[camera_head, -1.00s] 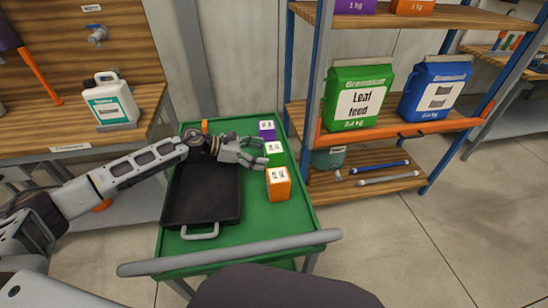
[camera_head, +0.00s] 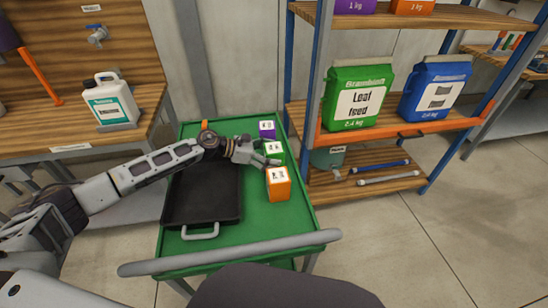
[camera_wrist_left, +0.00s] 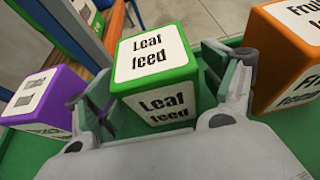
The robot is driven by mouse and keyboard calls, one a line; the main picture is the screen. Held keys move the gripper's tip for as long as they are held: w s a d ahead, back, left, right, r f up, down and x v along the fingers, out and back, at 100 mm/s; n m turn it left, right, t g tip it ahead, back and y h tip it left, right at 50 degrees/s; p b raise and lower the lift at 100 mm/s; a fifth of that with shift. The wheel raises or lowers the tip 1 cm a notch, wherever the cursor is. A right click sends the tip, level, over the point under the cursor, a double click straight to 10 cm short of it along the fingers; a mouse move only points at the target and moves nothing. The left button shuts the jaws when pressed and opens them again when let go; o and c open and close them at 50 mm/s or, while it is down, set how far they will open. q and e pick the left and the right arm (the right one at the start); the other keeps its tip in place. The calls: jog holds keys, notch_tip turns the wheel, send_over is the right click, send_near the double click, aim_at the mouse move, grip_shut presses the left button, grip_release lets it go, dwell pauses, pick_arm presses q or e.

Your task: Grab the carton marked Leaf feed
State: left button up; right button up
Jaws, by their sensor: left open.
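The green carton marked Leaf feed (camera_wrist_left: 155,75) stands upright on the green cart, with a white label on its top and near side. In the head view the carton (camera_head: 274,150) is between a purple carton and an orange carton, partly hidden by my left gripper (camera_head: 267,153). In the left wrist view my left gripper (camera_wrist_left: 155,105) is open, with one finger on either side of the green carton. I cannot tell whether the fingers touch it. My right gripper is not in view.
The purple carton (camera_wrist_left: 45,100) and the orange carton (camera_wrist_left: 285,60) stand close outside the fingers. A black tray (camera_head: 182,212) lies on the cart (camera_head: 262,222). A large green Leaf feed bag (camera_head: 357,97) and a blue bag (camera_head: 436,88) stand on the shelf to the right.

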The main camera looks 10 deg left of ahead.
pick_arm(q)
jog(key=shift+w+d+f, duration=0.2)
jog(key=shift+d+f, duration=0.05)
jog(key=shift+d, duration=0.25)
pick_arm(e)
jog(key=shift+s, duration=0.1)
pick_arm(q)
jog(key=shift+r, duration=0.1)
jog(key=c, duration=1.3)
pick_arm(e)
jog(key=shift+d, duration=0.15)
pick_arm(q)
jog(key=shift+c, duration=0.2)
jog(key=shift+r, duration=0.8)
notch_tip(320, 180, up, 7)
jog(key=shift+f+p, duration=0.1)
jog(key=shift+p, duration=0.3)
jog(key=shift+r, duration=0.75)
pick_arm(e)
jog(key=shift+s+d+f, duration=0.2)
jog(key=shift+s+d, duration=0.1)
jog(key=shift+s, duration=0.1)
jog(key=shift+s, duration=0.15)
